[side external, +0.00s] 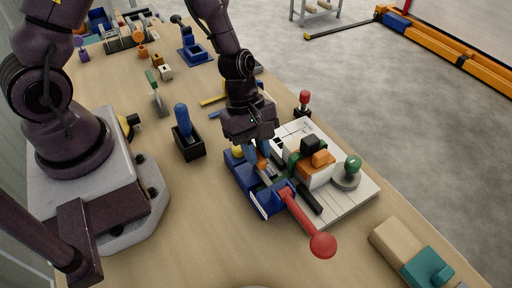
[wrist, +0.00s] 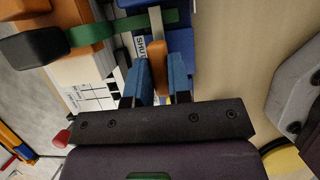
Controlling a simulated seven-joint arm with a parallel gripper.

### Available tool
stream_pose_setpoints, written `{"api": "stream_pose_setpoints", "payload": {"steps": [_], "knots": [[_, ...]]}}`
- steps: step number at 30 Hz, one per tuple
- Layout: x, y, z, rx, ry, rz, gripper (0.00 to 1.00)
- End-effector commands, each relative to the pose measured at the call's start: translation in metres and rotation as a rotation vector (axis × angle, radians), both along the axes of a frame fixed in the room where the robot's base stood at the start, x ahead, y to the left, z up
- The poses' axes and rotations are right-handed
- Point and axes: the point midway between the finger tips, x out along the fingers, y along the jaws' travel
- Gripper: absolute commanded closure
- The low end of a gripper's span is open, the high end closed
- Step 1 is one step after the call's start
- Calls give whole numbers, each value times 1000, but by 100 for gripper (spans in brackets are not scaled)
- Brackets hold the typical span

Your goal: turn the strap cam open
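My gripper (side external: 259,154) points down over a blue fixture (side external: 237,175) with two blue fingers. A small orange piece (side external: 262,163), which looks like the strap cam's lever, is low between the fingers. In the wrist view the orange piece (wrist: 159,70) fills the space between my fingers (wrist: 158,82), with no clear gap on either side. A pale metal strip (wrist: 158,28) and a green strap (wrist: 120,30) lie just beyond the fingertips. The cam's pivot and the finger contact are partly hidden, and I cannot tell how far the cam is turned.
A red lever with a ball end (side external: 322,243) sticks out toward the front. An orange block (side external: 314,172) with a black knob and a green-knobbed post (side external: 350,169) stand close on the right, on a white board (side external: 362,190). A blue-handled switch (side external: 183,121) stands left. Bare table lies front left.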

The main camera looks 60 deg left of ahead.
Motion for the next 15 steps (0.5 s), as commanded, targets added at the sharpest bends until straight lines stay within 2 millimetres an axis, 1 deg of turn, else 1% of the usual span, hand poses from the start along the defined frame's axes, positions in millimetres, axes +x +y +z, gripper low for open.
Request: {"api": "stream_pose_setpoints", "payload": {"steps": [8, 15], "knots": [[0, 0, 0, 0, 0, -14, 100], [1, 0, 0, 1, 0, -108, 100]]}}
